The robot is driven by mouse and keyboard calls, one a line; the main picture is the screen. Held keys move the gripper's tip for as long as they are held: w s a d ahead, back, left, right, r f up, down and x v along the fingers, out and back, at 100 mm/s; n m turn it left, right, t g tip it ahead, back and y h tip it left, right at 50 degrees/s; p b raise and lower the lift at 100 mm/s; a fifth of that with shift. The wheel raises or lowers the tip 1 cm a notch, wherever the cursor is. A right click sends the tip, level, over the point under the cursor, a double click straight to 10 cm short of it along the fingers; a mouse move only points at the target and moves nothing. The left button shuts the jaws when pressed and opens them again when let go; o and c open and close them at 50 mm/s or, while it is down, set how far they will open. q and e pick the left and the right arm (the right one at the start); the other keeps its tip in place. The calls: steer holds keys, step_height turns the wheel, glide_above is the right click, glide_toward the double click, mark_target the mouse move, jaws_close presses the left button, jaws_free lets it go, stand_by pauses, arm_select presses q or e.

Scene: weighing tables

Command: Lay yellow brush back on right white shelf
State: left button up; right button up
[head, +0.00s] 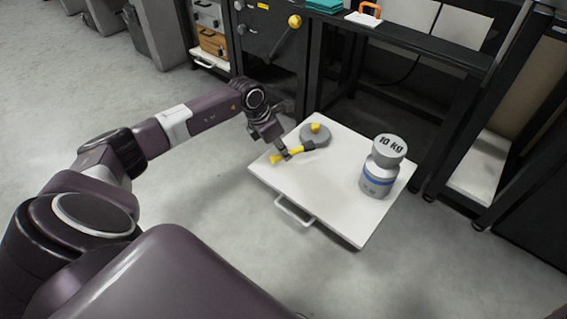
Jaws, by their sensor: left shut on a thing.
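The yellow brush (275,159), yellow with dark parts, is at the upper left of the white shelf (330,205), a square slab with a handle at its front. My left gripper (285,153) reaches down from the upper left and is shut on the brush, covering part of it. The brush is at or just above the surface; I cannot tell if it touches. Another white shelf (480,172) is low inside a black frame at the right. My right gripper is not in view.
A grey disc with a yellow knob (316,129) sits right behind the brush. A grey 10 kg weight (383,165) stands at the slab's right side. A black table (420,45) stands behind. The slab's front middle is bare.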

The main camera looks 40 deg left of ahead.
mark_target(283, 168)
arm_select(q)
step_height(283, 168, down, 4)
steer(key=b, duration=0.2)
steer(key=shift+f+b, duration=0.25)
steer(key=shift+b, duration=0.05)
steer(key=shift+r, duration=0.15)
steer(key=o, duration=0.9)
steer(key=shift+c, duration=0.2)
